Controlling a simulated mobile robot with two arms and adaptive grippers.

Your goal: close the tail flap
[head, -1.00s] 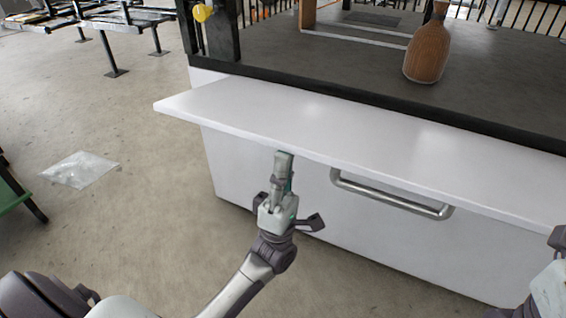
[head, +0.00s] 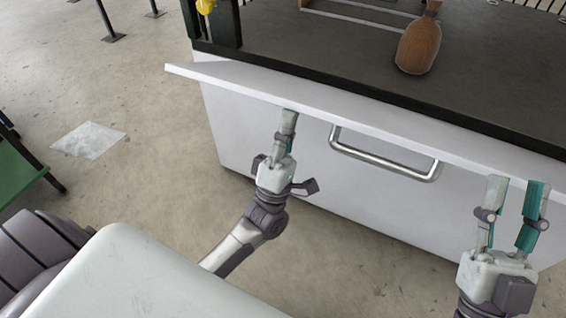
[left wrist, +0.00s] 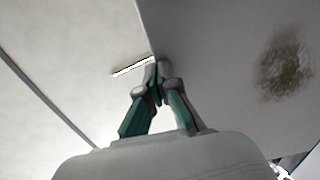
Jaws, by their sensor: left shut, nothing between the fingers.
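The tail flap (head: 320,99) is a long white panel standing out from below the dark bed edge, across the head view. Its surface shows as a narrow strip. My left gripper (head: 287,116) is shut and empty, pointing up with its fingertips at the flap's lower edge; the head view does not settle whether they touch. In the left wrist view the closed fingertips (left wrist: 157,64) are close to a pale panel surface. My right gripper (head: 514,188) is open and empty, its fingers pointing up near the flap's right part.
Below the flap is a white front with a metal bar handle (head: 385,158). A clear sheet (head: 88,140) lies on the floor at left, near a green-topped table (head: 18,175). Floor between is clear.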

